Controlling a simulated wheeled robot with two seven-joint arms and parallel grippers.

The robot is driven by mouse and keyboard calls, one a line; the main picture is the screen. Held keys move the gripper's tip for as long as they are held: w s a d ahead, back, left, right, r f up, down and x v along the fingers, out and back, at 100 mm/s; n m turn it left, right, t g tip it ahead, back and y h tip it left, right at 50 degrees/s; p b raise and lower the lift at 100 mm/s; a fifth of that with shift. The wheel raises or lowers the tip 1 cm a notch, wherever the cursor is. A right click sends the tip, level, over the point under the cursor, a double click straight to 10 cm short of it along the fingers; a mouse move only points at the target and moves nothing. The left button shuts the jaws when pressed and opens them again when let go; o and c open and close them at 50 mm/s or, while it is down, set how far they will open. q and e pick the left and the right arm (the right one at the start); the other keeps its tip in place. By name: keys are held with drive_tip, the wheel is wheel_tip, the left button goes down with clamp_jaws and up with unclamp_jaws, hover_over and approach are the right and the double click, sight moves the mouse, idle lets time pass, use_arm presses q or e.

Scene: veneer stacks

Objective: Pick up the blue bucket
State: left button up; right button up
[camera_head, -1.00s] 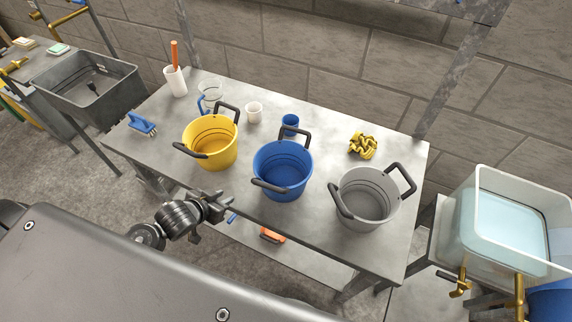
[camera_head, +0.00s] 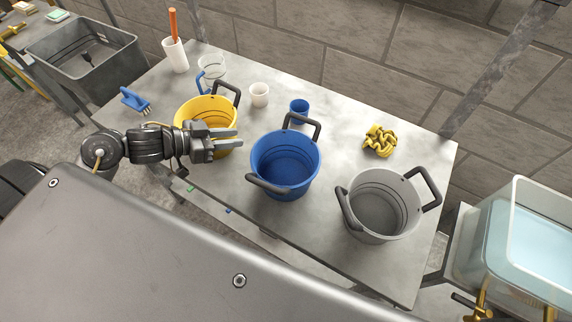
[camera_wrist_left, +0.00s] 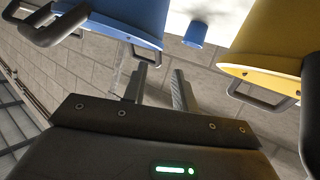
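The blue bucket (camera_head: 287,160) stands upright on the grey metal table, with dark handles at its front and back. It also shows upside down at the upper left of the left wrist view (camera_wrist_left: 130,18). My left gripper (camera_head: 238,138) is in front of the yellow bucket (camera_head: 190,110), to the left of the blue bucket and apart from it. Its two fingers are spread with nothing between them, as the left wrist view (camera_wrist_left: 158,88) also shows. The gripper hides part of the yellow bucket. My right gripper is not in view.
A grey bucket (camera_head: 385,205) stands right of the blue one. Behind are a small blue cup (camera_head: 299,110), a white cup (camera_head: 259,95) and a yellow crumpled cloth-like item (camera_head: 380,140). A blue brush (camera_head: 134,100) lies at the left. A water-filled basin (camera_head: 540,235) stands at the right.

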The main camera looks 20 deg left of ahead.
use_arm(q)
drive_tip(key=shift+p+x, duration=0.75)
drive_tip(key=shift+x, duration=4.45)
drive_tip(key=shift+s+d, duration=0.15)
clamp_jaws()
